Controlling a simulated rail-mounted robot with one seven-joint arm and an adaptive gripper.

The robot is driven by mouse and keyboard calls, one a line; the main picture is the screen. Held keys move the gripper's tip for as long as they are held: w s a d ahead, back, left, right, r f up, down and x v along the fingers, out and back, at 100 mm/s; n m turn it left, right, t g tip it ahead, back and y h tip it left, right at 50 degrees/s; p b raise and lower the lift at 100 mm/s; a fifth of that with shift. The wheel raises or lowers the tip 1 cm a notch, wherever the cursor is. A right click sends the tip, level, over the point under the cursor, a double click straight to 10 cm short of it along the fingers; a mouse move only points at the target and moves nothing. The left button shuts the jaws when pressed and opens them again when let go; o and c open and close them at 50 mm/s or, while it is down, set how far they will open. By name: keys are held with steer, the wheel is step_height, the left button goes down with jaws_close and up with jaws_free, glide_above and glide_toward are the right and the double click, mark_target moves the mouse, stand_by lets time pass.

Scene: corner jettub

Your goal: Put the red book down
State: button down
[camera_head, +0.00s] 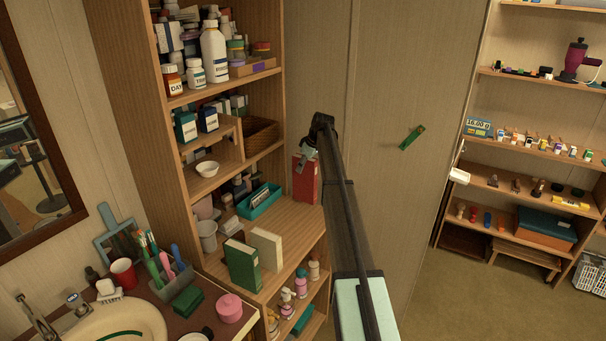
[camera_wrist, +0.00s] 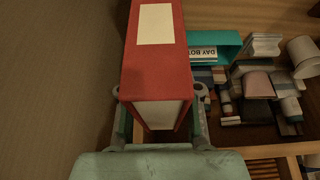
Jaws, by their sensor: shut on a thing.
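The red book (camera_head: 305,180) stands upright at the right end of the wooden cabinet's middle shelf (camera_head: 290,232), close to the wall panel. In the wrist view the red book (camera_wrist: 157,75) shows its spine with a pale label and its page edges. My gripper (camera_head: 308,150) is at the book's top in the head view. In the wrist view my gripper (camera_wrist: 160,112) has one finger on each side of the book and is shut on it. I cannot tell whether the book's base touches the shelf.
A teal bin (camera_head: 262,203) sits left of the red book. A green book (camera_head: 242,265) and a cream book (camera_head: 266,250) stand nearer the shelf's front. A woven basket (camera_head: 259,133) is on the shelf above. Some bare shelf lies right of the cream book.

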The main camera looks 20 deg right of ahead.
mark_target(303, 174)
steer(key=shift+f+p, duration=0.5)
steer(key=shift+f, duration=1.5)
steer(key=c, duration=0.8)
jaws_free()
steer(key=shift+f, duration=0.15)
steer(key=b+v, duration=0.3)
steer(key=v, duration=0.9)
